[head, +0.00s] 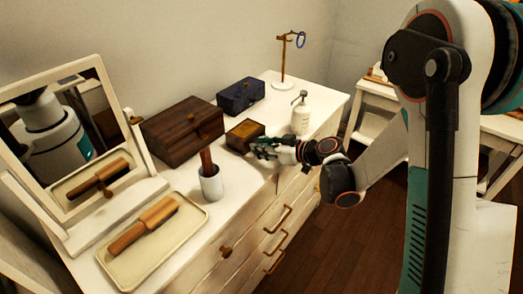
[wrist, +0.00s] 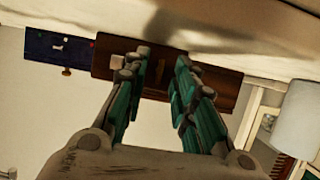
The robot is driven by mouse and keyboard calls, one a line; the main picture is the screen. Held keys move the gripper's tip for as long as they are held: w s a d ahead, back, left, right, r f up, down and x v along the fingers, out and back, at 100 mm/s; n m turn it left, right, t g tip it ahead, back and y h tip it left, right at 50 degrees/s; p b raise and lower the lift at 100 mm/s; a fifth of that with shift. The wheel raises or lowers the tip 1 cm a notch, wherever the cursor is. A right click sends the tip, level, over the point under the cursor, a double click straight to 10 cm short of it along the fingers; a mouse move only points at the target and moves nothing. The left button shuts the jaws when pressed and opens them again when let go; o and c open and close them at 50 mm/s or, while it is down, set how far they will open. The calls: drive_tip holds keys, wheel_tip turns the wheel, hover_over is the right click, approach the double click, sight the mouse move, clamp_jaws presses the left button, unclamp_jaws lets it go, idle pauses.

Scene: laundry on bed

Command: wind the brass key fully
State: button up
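A small wooden box (head: 245,133) with a yellowish top panel stands near the dresser's front edge in the head view. My gripper (head: 258,146) is at its right front side, very close; I cannot tell whether they touch. In the wrist view my gripper (wrist: 158,65) has its two teal-padded fingers apart, with a brown wooden face (wrist: 165,76) beyond them. Nothing shows clearly held between the fingers. I cannot make out the brass key; it may be hidden by the fingers or too small to see.
The dresser top (head: 228,225) also bears a large brown chest (head: 180,132), a blue box (head: 240,95), a white pump bottle (head: 301,114), a hook stand (head: 283,60), a white cup (head: 211,185) with a wooden handle, a brush tray (head: 150,262) and a mirror (head: 75,140).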

drive_tip(key=shift+w+a+f, duration=0.15)
drive_tip(key=shift+a, duration=0.05)
clamp_jaws()
idle(0.4)
